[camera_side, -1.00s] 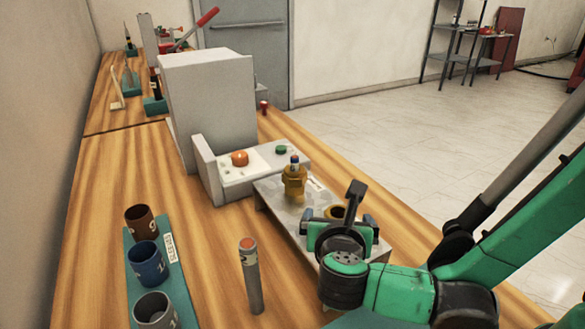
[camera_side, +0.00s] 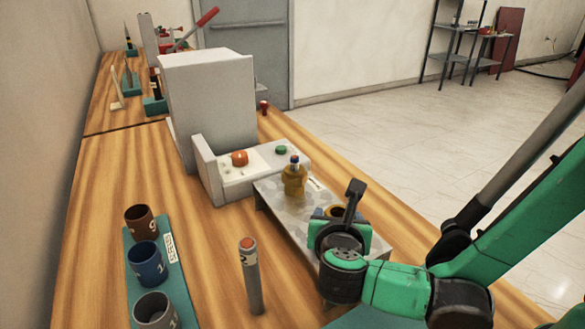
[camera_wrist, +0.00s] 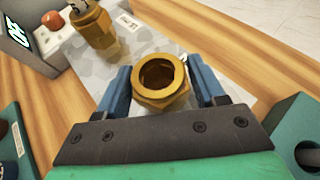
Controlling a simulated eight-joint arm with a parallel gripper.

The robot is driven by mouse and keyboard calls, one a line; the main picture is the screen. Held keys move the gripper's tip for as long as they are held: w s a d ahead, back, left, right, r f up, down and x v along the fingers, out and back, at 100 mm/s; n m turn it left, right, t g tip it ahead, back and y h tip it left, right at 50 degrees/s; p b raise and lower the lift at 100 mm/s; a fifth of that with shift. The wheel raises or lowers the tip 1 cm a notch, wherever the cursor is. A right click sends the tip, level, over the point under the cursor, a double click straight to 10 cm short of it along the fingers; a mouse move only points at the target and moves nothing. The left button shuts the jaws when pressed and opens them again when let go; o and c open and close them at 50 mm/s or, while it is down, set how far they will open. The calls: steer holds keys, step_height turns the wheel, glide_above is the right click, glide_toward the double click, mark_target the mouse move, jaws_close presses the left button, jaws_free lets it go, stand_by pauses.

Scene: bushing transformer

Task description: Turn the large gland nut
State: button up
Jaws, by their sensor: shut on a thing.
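A hollow brass hex gland nut (camera_wrist: 160,98) sits upright on the grey metal stand, its open bore facing up in the wrist view. In the side view my wrist hides most of the fingers and the nut's lower part. A second brass gland (camera_side: 294,181), with a dark-tipped piece standing in its top, is farther back on the same stand and shows in the wrist view (camera_wrist: 95,28).
The grey stand (camera_side: 278,213) adjoins a control box with an orange button (camera_side: 240,158) and a green button (camera_side: 281,150). A grey cylinder with an orange top (camera_side: 251,277) stands left of my gripper. Several numbered cups line a teal tray (camera_side: 176,265) farther left.

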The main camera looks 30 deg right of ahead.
steer(key=shift+m+g+h, duration=0.8)
steer(key=shift+m+h, duration=0.1)
steer(key=shift+m, duration=0.2)
steer(key=shift+m+g+h, duration=0.7)
steer(key=shift+m+g, duration=0.3)
steer(key=shift+m, duration=0.1)
steer(key=shift+m+g+h, duration=0.6)
steer(key=shift+m+g, duration=0.5)
steer(key=o, duration=1.4)
steer(key=shift+c, duration=0.2)
steer(key=s+a+r+n+t+y, duration=0.1)
steer(key=s+n, duration=0.1)
steer(key=s+a+r+n+t+y, duration=0.1)
steer(key=s+a+n+t, duration=0.1)
steer(key=s+a+r+n+t+y, duration=0.1)
steer(key=s+a+r+t, duration=0.1)
steer(key=shift+s+n+y, duration=0.1)
steer(key=shift+n+y, duration=0.2)
steer(key=shift+n, duration=0.1)
steer(key=x, duration=0.9)
steer(key=shift+a+n+t+y, duration=0.25)
steer(key=shift+n+t+y, duration=0.15)
